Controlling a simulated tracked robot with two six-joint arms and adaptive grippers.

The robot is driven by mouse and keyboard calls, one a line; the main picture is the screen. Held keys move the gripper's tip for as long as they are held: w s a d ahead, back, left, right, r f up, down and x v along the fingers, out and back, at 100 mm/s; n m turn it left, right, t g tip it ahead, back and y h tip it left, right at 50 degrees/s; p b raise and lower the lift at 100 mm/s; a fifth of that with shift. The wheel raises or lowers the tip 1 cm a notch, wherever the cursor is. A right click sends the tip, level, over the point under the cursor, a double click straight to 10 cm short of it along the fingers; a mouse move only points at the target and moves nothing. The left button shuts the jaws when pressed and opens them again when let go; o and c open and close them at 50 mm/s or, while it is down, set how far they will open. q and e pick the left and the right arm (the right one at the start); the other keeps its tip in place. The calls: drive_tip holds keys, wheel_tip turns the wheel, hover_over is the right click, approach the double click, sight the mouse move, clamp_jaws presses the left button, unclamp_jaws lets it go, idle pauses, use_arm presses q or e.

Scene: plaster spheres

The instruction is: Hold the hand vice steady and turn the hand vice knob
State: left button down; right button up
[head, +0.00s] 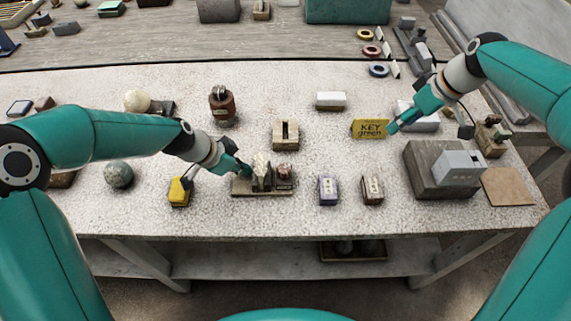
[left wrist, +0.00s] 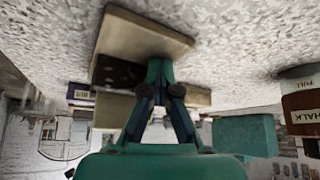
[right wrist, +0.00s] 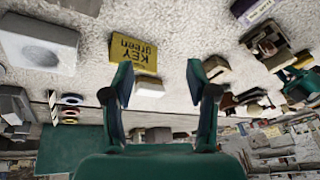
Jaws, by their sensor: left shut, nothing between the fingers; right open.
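The hand vice (head: 262,176) stands on a flat base near the front middle of the table in the head view. A small reddish-brown part (head: 284,173), perhaps the knob, is at its right end. My left gripper (head: 246,172) is at the vice's left side, shut with nothing held; whether it touches the vice is unclear. In the left wrist view its fingertips (left wrist: 158,66) come together in front of a beige plate (left wrist: 140,30) and dark block, which partly hide behind them. My right gripper (head: 393,128) is open and empty above the table, beside the yellow sign (head: 370,128).
A yellow block (head: 179,192) is left of the vice, and lavender (head: 328,190) and brown (head: 372,190) boxes are to its right. A slotted beige block (head: 286,135) stands behind it. A grey stepped block (head: 425,172) is at the right. The middle table between the arms has free room.

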use_arm(q)
drive_tip(key=shift+s+f, duration=0.15)
drive_tip(key=shift+f, duration=0.15)
use_arm(e)
drive_tip(key=s+a+n+g+h, duration=0.3)
drive_tip(key=a, duration=1.1)
drive_tip(key=r+n, duration=0.2)
drive_tip(key=n, duration=0.2)
hover_over(284, 168)
drive_tip(key=shift+t, duration=0.3)
wheel_tip(284, 168, down, 12)
drive_tip(key=shift+r, duration=0.15)
